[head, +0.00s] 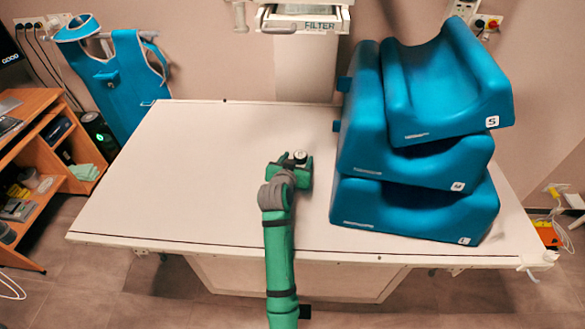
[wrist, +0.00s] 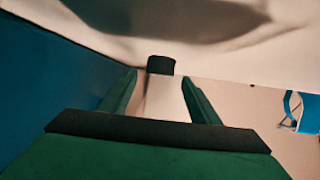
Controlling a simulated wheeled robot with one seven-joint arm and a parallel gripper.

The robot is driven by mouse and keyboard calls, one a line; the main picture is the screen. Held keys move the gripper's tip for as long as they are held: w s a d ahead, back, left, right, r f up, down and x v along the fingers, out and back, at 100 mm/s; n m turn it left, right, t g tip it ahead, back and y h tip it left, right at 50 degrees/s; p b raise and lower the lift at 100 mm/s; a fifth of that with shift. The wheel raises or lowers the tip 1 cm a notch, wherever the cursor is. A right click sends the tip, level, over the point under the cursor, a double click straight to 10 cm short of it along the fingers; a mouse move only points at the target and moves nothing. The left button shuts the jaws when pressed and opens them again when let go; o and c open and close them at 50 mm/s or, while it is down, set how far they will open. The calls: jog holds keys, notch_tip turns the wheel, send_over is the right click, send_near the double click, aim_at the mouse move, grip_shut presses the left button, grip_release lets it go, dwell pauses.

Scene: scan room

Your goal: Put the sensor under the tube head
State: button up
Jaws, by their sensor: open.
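A small round sensor (head: 299,156) with a pale top stands on the white table at the tips of my gripper (head: 291,165). In the wrist view, which looks upside down, it is a dark short cylinder (wrist: 160,66) in line with the gap between my fingertips (wrist: 159,80). My gripper is open, and I see no contact with the sensor. The tube head (head: 303,22), marked FILTER, hangs over the table's back edge at the top of the head view. Its upper part is cut off.
A stack of blue foam cushions (head: 415,205) stands close to the right of my gripper and fills the left of the wrist view. The table (head: 170,190) is clear on the left. A blue apron (head: 125,80) hangs behind, and a wooden shelf (head: 40,115) stands at far left.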

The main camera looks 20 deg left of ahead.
jog(key=v, duration=0.9)
jog(key=shift+s+d+r, duration=0.1)
jog(key=shift+s, duration=0.15)
jog(key=shift+s+a, duration=0.1)
jog(key=shift+a, duration=0.1)
jog(key=shift+d, duration=0.1)
